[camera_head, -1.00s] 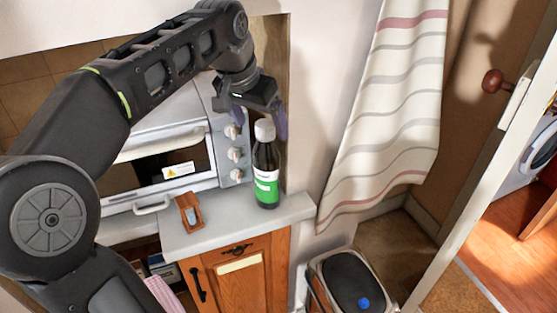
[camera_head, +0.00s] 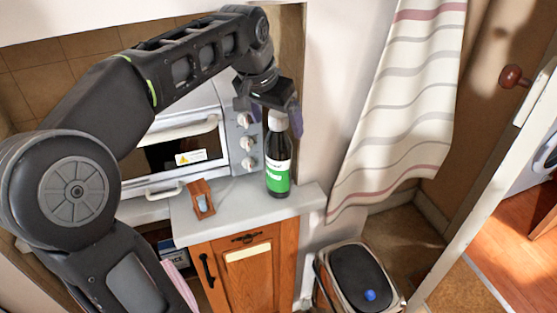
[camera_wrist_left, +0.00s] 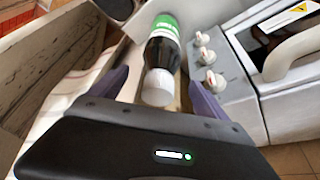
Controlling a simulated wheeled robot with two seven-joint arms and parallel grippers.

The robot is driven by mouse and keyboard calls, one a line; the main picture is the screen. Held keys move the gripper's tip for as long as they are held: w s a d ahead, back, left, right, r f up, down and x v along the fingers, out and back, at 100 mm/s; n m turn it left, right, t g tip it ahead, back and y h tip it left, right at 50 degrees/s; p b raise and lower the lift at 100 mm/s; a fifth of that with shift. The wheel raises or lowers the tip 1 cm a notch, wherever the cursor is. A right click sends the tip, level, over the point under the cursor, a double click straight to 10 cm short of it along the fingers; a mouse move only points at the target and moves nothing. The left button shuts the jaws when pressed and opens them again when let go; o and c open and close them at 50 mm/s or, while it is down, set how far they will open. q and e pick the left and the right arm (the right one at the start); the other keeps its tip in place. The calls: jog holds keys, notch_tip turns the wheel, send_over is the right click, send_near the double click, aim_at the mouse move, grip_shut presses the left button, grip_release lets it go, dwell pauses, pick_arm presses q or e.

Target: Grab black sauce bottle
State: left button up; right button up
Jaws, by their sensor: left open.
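The black sauce bottle (camera_head: 278,150), dark with a white cap and a green and white label, stands upright on the light grey counter near its right end. My left gripper (camera_head: 268,114) is open at the height of the cap, fingers pointing down. In the left wrist view the bottle (camera_wrist_left: 163,50) shows cap end nearest, between the two spread fingers of the gripper (camera_wrist_left: 157,82), with a gap on each side. I see no contact. My right gripper is in neither view.
A white oven (camera_head: 210,120) with knobs stands left of the bottle. A small wooden holder (camera_head: 201,198) is on the counter (camera_head: 235,200). A wall is close on the right, beside a striped curtain (camera_head: 400,100). A bin (camera_head: 360,277) stands below on the floor.

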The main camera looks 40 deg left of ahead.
aim_at(278, 156)
pick_arm(q)
jog(key=p+x, duration=0.1)
jog(key=x, duration=0.4)
jog(key=shift+s+r, duration=0.1)
jog(key=shift+c, duration=0.2)
grip_shut()
dwell(1.0)
